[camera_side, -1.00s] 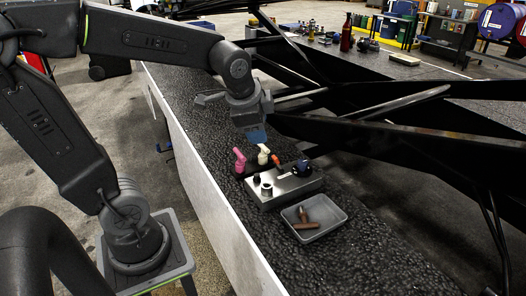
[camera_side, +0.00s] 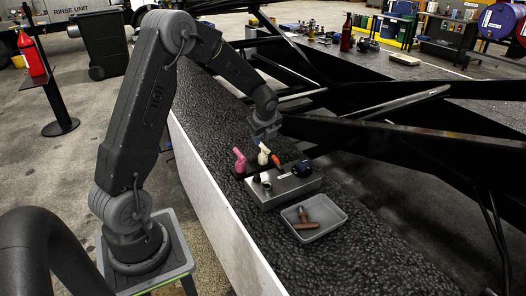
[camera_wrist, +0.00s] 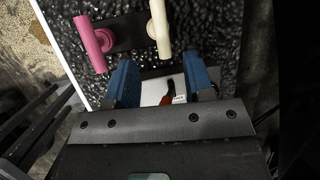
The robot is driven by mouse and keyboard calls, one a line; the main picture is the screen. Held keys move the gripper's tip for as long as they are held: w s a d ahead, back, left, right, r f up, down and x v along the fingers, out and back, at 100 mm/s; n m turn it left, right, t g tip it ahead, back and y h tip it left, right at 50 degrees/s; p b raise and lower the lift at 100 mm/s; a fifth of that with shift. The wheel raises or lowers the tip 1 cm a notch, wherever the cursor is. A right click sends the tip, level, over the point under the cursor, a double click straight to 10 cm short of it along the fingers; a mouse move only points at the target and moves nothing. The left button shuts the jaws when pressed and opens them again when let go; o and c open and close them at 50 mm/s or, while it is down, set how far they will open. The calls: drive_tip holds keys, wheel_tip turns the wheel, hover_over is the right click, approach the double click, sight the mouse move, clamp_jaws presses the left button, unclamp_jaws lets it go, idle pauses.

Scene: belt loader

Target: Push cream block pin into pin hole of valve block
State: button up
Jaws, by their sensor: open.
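The cream block pin (camera_side: 264,155) stands behind the grey metal valve block (camera_side: 284,188), in a row with a pink pin (camera_side: 240,160). The cream pin (camera_wrist: 159,28) also shows in the wrist view, its near end close to the gap between my fingertips. My gripper (camera_wrist: 160,60) has its two blue fingers apart, with nothing held. In the side view my gripper (camera_side: 262,142) hangs just above the cream pin. I cannot tell whether they touch. The valve block has round openings on top; which one is the pin hole is unclear.
An orange-tipped part (camera_side: 279,168) and a dark blue round part (camera_side: 302,168) are at the valve block's back side. A grey tray (camera_side: 338,222) with brown pieces stands in front. Black frame beams (camera_side: 400,140) run close on the right. A red part (camera_wrist: 167,97) shows between my fingers.

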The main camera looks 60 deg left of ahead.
sight(263, 145)
drive_tip(key=x, duration=0.8)
drive_tip(key=shift+w+a, duration=0.1)
drive_tip(key=shift+a, duration=0.05)
drive_tip(key=shift+c, duration=0.5)
drive_tip(key=shift+r, duration=0.1)
clamp_jaws()
drive_tip(key=shift+w+r, duration=0.1)
drive_tip(key=shift+r, duration=0.5)
drive_tip(key=r, duration=0.1)
drive_tip(key=s+r, duration=0.1)
drive_tip(key=r, duration=0.1)
drive_tip(key=shift+a+r, duration=0.2)
drive_tip(key=shift+r, duration=0.05)
drive_tip(key=s+a+r, duration=0.5)
drive_tip(key=s+r, duration=0.1)
drive_tip(key=s, duration=0.3)
drive_tip(key=shift+s+r, duration=0.15)
drive_tip(key=shift+s, duration=0.05)
